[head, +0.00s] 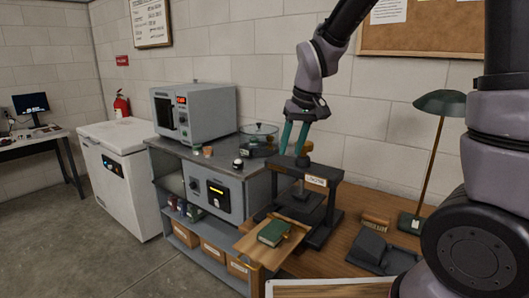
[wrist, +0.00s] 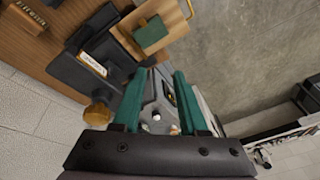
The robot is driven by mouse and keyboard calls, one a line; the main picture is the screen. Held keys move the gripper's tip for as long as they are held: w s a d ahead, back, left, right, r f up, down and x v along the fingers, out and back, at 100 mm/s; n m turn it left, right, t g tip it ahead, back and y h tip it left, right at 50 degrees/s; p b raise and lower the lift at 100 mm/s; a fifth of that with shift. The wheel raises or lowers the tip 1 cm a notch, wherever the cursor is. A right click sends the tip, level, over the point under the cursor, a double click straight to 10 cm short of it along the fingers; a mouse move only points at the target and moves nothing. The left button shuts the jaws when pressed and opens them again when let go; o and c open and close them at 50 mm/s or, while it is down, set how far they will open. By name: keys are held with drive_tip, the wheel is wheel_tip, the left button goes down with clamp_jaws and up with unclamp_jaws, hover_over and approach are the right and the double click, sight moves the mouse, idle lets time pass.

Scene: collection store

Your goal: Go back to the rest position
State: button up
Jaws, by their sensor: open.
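My gripper (head: 293,137) hangs in the middle of the head view with its two green fingers pointing down. It is above and just behind a dark press (head: 314,172) on the wooden bench. The fingers are apart with nothing between them; in the wrist view my gripper (wrist: 160,80) shows the same open gap. The book also shows in the wrist view (wrist: 151,36), clear of my fingers.
A white chest (head: 120,150) stands further left. A green lamp (head: 438,104) and a dark grey object (head: 368,247) stand on the bench at right. The floor at left is clear.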

drive_tip(key=s+d+r+m+t, duration=0.2)
drive_tip(key=s+d+r, duration=0.4)
drive_tip(key=d, duration=0.3)
drive_tip(key=s+d+r+m+t, duration=0.2)
drive_tip(key=s+d+r+m, duration=0.3)
drive_tip(key=s+d+r, duration=0.2)
drive_tip(key=shift+s+d+r+m+t, duration=0.15)
drive_tip(key=shift+d+r+m+t, duration=0.2)
drive_tip(key=shift+d+r, duration=0.6)
drive_tip(key=shift+a, duration=0.1)
idle(0.4)
